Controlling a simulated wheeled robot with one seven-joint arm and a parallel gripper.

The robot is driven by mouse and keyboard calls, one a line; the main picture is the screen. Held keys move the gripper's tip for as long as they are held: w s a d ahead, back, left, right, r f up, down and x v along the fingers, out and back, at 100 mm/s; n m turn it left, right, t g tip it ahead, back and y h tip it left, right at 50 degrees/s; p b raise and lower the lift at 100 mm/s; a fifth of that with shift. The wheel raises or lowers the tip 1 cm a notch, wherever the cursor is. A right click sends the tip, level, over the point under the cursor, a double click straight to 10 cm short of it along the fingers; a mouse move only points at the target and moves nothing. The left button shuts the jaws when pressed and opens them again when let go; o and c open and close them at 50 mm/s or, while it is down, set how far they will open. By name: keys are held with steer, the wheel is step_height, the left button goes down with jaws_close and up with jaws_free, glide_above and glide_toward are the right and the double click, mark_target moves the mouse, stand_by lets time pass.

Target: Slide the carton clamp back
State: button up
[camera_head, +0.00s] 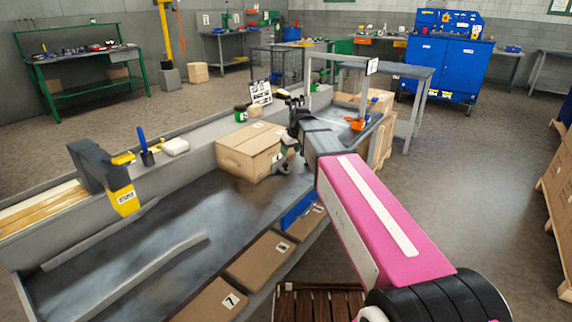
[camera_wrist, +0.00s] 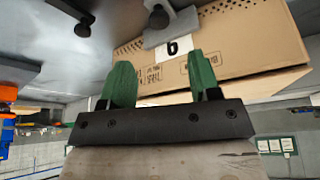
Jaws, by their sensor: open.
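A closed brown carton (camera_head: 248,150) sits on the long grey bench (camera_head: 190,220). In the wrist view the carton (camera_wrist: 235,45) fills the upper right and bears a white label with a 6. A grey metal piece with a black knob (camera_wrist: 158,18), apparently the carton clamp, lies against or just in front of the label; contact is unclear. A second grey bar with a black knob (camera_wrist: 83,25) is left of it. My gripper (camera_wrist: 160,72) is open, its two green fingers pointing toward the carton and metal piece, with nothing seen between them. In the head view my arm partly hides this area.
Numbered brown cartons (camera_head: 262,258) line the near side. An orange tool (camera_head: 355,123) lies beyond my arm. The bench surface left of the carton is mostly clear.

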mark_target(286, 164)
steer(key=x, duration=0.9)
steer(key=shift+f, duration=0.2)
